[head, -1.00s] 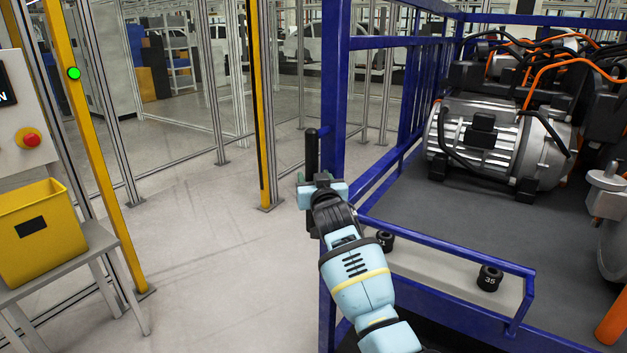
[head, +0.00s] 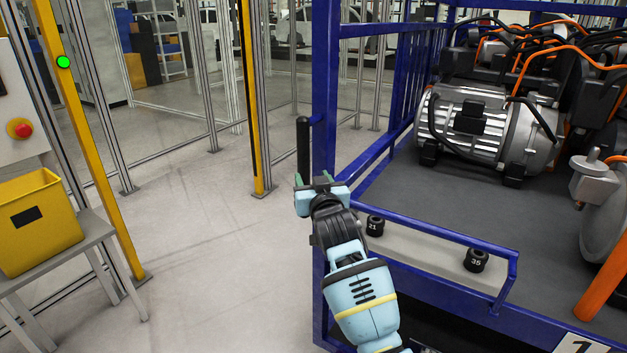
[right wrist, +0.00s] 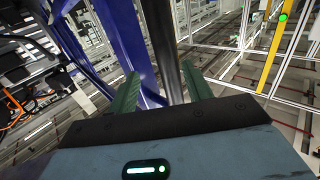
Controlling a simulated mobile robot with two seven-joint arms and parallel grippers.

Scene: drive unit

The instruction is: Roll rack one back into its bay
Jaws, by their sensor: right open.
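Rack one is a blue-framed rack (head: 326,75) with a dark deck on the right of the head view; part of a white plate with a 1 (head: 573,345) shows on its front edge. An upright black handle (head: 303,148) stands at its left front post. My right gripper (head: 313,181) is just below and in front of this handle. In the right wrist view its green fingers (right wrist: 160,88) are apart, with the black handle (right wrist: 162,40) seen between them; I cannot tell whether they touch it. My left gripper is out of view. The bay is not clearly identifiable.
The rack carries a silver motor (head: 480,128), orange cables and small black weights (head: 476,260). At left are a yellow bin (head: 38,225) on a grey table (head: 85,242), a yellow post (head: 85,140) with a green light and a red button (head: 20,128). The floor between is clear.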

